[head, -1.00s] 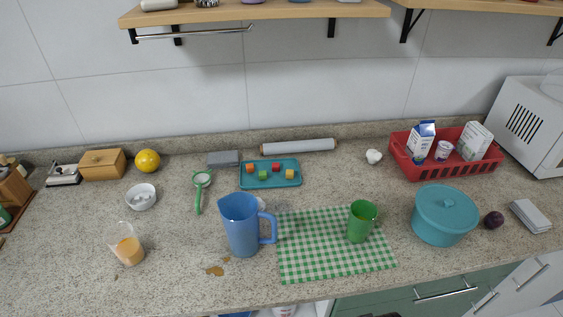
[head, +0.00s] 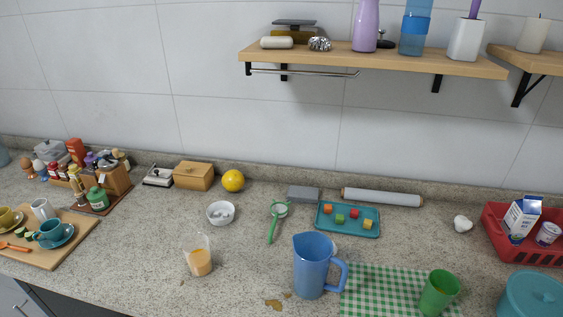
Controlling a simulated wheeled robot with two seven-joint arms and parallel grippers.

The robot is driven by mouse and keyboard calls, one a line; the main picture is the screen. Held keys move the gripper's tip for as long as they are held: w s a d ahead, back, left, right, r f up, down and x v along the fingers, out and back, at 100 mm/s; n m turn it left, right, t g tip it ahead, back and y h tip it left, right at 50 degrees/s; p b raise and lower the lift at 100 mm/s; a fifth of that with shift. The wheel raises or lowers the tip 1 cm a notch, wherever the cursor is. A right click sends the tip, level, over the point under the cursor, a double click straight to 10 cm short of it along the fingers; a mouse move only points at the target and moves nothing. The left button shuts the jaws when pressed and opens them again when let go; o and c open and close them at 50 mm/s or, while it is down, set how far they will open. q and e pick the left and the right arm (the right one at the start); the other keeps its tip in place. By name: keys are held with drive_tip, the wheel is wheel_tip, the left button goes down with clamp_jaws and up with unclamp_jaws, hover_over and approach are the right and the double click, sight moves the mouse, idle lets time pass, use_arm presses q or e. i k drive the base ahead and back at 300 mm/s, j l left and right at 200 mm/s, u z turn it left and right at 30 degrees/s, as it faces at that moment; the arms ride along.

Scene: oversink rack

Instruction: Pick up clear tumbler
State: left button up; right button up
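A clear tumbler (head: 199,256) with orange-beige liquid in its lower part stands on the speckled counter, left of the blue pitcher (head: 313,265). Its rim and upper wall are see-through. Nothing touches it. Neither of my grippers shows in the head view.
A white bowl (head: 221,213) and a green-handled strainer (head: 277,218) lie behind the tumbler. A brown spill (head: 274,304) is by the pitcher. A green cup (head: 438,292) stands on a checked cloth (head: 385,290). A cutting board (head: 48,240) with cups lies far left. Counter left of the tumbler is clear.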

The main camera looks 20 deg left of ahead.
sight(199, 263)
drive_tip(key=u, duration=1.2)
